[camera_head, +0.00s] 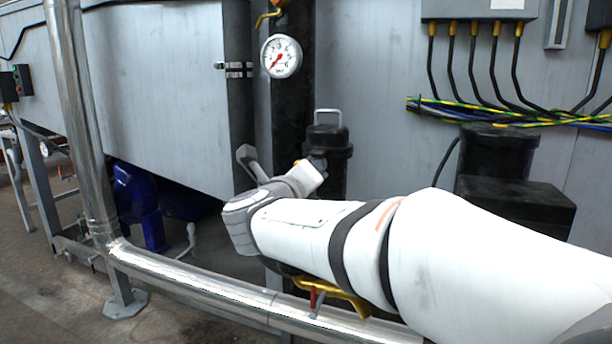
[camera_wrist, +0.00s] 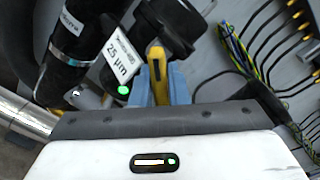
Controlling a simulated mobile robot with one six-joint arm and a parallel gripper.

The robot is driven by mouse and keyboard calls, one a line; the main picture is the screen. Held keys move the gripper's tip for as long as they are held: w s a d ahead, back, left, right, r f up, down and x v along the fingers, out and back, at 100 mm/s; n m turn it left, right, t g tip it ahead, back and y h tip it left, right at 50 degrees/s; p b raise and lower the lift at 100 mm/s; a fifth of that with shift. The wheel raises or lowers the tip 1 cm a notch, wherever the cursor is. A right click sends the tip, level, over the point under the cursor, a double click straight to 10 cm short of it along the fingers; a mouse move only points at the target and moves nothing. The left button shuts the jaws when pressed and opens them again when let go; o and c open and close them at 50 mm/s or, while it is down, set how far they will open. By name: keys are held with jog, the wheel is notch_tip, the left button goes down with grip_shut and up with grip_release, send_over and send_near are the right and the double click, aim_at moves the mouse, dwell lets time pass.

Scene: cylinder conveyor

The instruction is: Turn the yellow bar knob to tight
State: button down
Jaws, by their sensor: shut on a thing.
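The yellow bar knob (camera_wrist: 156,56) shows in the middle of the wrist view, in front of a black cylindrical housing (camera_wrist: 172,24). My gripper (camera_wrist: 160,72) has its two blue fingers on either side of the bar and is shut on it. The bar points away from me, nearly upright in the wrist view. A white label reading "25 µm" (camera_wrist: 116,62) and a green dot sit just left of it. In the head view my white arm reaches in from the right to a black filter housing (camera_head: 328,135). There the fingers and the knob cannot be made out clearly.
A shiny metal pipe (camera_head: 200,283) crosses low in front, and an upright pipe (camera_head: 82,120) stands at the left. A gauge (camera_head: 281,56) is above my wrist. Cables (camera_head: 500,108) hang at upper right. A yellow handle (camera_head: 345,297) lies below my arm.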

jog(key=m, duration=0.4)
jog(key=shift+a, duration=0.15)
jog(key=shift+a+m, duration=0.1)
jog(key=shift+m, duration=2.1)
jog(key=c, duration=1.4)
grip_release()
jog(key=shift+f, duration=0.1)
jog(key=shift+c, duration=0.2)
jog(key=p+v, duration=0.2)
jog(key=v, duration=0.5)
jog(key=shift+s+a, duration=0.15)
jog(key=shift+s, duration=0.15)
